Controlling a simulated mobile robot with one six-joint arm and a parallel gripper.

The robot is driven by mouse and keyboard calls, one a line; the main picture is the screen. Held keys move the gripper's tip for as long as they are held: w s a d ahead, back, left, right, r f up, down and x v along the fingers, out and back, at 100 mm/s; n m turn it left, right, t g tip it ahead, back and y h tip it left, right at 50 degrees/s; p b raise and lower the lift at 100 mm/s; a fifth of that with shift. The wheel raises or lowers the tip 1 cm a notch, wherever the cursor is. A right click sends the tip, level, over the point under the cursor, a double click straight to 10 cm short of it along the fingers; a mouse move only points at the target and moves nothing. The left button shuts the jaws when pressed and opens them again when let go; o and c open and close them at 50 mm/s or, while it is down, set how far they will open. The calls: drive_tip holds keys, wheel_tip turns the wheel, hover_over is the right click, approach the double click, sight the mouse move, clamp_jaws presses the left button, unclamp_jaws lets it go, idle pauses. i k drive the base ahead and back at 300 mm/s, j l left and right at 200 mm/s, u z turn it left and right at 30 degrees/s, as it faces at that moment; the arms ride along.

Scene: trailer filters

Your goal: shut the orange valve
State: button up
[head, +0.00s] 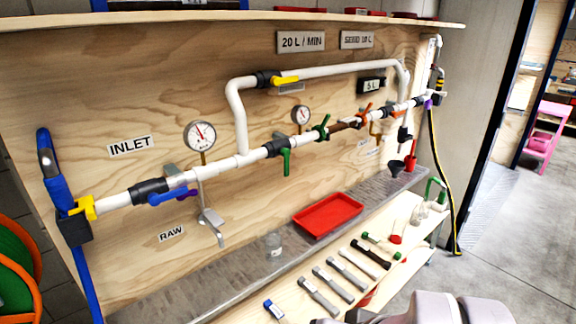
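The orange valve is on the right part of the white pipe run on the plywood wall. Its orange handle (366,108) is small in the head view and appears to stand at an angle to the pipe. Another orange-brown fitting (376,129) hangs just below and right of it. I cannot tell its exact form. My gripper is not in view; only grey rounded parts, likely my own arm, show at the bottom right, well below the valve.
Nearby are green handles (286,160), a yellow handle (286,80), a blue handle (172,196) and gauges (200,137). A red tray (328,215) sits on the grey ledge (240,282). Several tools lie on the lower shelf.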

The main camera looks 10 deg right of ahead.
sight(400, 113)
drive_tip(key=i+l+z, duration=0.25)
drive_tip(key=i+l, duration=0.4)
drive_tip(key=l, duration=0.15)
drive_tip(key=i+l+z, duration=0.25)
drive_tip(key=i+l, duration=0.4)
drive_tip(key=i+l+u, duration=0.35)
drive_tip(key=i+l, duration=0.4)
drive_tip(key=i, duration=0.15)
